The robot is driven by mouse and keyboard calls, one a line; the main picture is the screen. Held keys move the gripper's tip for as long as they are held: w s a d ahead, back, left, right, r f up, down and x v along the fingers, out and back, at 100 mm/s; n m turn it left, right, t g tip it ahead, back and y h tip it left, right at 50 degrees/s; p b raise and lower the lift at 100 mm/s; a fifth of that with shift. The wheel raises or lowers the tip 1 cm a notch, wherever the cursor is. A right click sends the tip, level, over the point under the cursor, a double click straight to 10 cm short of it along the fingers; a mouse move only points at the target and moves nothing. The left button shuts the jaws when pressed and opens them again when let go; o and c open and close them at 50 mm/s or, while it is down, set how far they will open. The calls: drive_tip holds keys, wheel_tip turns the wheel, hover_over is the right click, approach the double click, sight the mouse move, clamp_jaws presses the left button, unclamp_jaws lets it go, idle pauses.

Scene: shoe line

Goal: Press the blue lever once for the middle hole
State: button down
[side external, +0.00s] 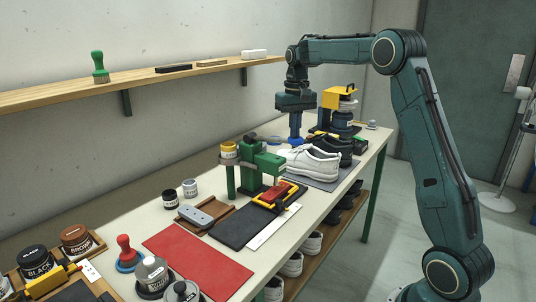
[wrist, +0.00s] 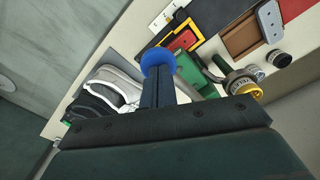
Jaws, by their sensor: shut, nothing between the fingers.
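A blue round knob, which I take to be the blue lever's end (side external: 296,141), shows directly below my gripper (side external: 296,131). In the wrist view the blue knob (wrist: 157,57) is right at the tips of my shut, dark fingers (wrist: 157,72). I cannot tell whether they touch, and the lever's lower part is hidden. A green press (side external: 258,166) stands to the left of the knob in the side view. A yellow frame with a red piece (side external: 279,195) lies in front of the press; no hole can be made out.
White shoes (side external: 313,163) and dark shoes stand right of the press. A black-and-yellow machine (side external: 338,99) is behind them. A black mat (side external: 240,229), a red mat (side external: 197,255), a grey tool (side external: 196,216) and several jars are to the left. A wooden shelf (side external: 130,81) runs along the wall.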

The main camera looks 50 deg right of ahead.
sight(295, 144)
drive_tip(key=shift+f, duration=2.7)
drive_tip(key=shift+r, duration=0.15)
wheel_tip(295, 144, up, 13)
idle(1.0)
